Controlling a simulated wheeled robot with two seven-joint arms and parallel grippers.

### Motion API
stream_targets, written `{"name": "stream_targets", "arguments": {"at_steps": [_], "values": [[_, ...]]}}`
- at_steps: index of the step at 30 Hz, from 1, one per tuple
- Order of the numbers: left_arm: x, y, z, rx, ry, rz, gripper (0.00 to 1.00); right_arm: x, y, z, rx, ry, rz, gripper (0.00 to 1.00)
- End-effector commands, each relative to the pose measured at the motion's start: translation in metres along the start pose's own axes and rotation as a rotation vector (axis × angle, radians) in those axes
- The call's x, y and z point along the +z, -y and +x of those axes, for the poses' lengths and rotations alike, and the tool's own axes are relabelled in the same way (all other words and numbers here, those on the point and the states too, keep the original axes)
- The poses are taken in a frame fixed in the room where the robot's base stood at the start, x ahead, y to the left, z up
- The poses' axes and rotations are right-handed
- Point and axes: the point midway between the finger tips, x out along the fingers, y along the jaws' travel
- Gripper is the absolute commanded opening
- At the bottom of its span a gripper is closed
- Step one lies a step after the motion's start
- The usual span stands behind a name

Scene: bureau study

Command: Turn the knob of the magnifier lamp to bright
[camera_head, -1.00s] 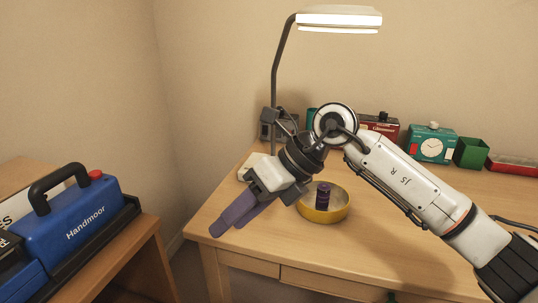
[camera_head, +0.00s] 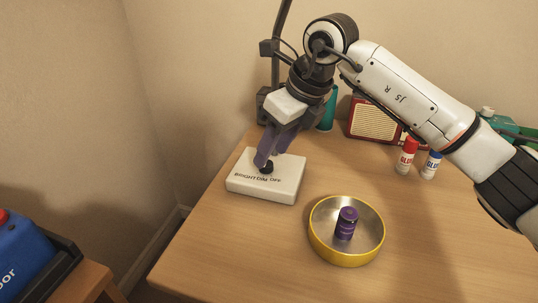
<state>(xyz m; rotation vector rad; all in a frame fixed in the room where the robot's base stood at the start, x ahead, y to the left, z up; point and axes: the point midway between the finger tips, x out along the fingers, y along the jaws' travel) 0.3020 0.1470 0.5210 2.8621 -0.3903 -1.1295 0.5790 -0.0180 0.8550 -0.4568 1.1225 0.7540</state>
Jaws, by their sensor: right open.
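The magnifier lamp's white base box (camera_head: 262,186) sits on the desk's left part, with lettering along its front; "bright" and "dim" seem to read there. Its black knob (camera_head: 267,168) stands on top. My right gripper (camera_head: 268,158) reaches down from above with its purple fingers open at the knob. One finger partly hides the knob, and I cannot tell whether they touch. The knob's pointing direction is hidden. The lamp's dark post (camera_head: 277,70) rises behind; its head is out of view. My left gripper is not in view.
A yellow-rimmed bowl (camera_head: 318,246) with a purple can (camera_head: 346,223) stands right of the base. Glue bottles (camera_head: 407,156), a red radio (camera_head: 362,120) and a teal object (camera_head: 327,112) stand behind. A blue case (camera_head: 22,262) is at lower left. The desk front is clear.

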Motion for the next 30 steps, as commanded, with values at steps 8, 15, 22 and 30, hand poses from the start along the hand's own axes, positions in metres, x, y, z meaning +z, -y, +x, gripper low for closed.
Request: {"name": "stream_targets", "arguments": {"at_steps": [8, 15, 22, 30], "values": [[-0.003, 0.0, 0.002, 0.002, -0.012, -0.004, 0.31, 0.0, 0.0, 0.031, 0.001, 0.0, -0.001, 0.43], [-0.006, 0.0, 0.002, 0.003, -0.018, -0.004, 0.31, 0.0, 0.0, 0.033, 0.0, 0.0, -0.001, 0.43], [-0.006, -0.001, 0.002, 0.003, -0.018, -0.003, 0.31, 0.0, 0.0, 0.033, 0.001, 0.0, -0.001, 0.12], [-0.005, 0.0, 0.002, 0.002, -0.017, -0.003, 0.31, 0.0, -0.001, 0.032, -0.004, 0.001, 0.01, 0.02]]}}
